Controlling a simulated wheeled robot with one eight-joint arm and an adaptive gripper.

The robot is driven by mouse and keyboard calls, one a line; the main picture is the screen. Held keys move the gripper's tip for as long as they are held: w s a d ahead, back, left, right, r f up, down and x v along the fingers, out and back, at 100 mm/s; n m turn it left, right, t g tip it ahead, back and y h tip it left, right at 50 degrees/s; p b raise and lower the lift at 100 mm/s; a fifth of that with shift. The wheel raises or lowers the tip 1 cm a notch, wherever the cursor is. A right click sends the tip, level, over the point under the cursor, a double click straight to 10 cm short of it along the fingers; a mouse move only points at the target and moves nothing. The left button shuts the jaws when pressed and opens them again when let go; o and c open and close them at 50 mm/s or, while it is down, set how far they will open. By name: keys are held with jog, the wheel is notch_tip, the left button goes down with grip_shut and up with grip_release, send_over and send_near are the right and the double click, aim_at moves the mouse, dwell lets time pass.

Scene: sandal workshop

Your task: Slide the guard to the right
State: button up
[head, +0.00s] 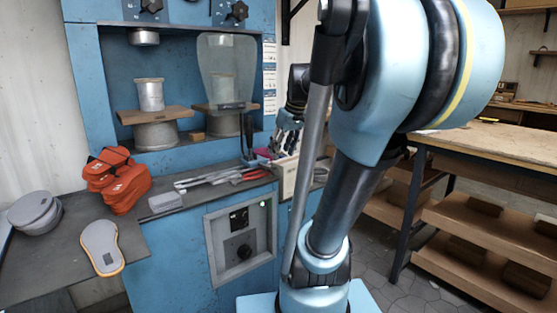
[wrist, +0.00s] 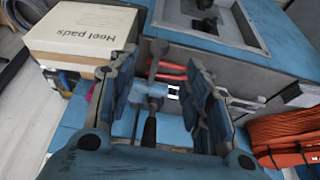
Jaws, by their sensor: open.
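The left-hand station is uncovered. My gripper (head: 287,138) is low and to the right of the guard, partly hidden by my arm, and apart from it. In the wrist view my gripper (wrist: 160,75) is open, with nothing held between its fingers, above the tool-strewn bench. I cannot make out the guard in the wrist view.
Orange bundles (head: 117,182), a grey block (head: 165,201), an insole (head: 102,247) and metal tools (head: 222,176) lie on the bench. A heel pads box (wrist: 82,32) stands beside my gripper. A wooden workbench (head: 490,140) is at right.

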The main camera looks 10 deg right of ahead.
jog(key=shift+v, duration=1.25)
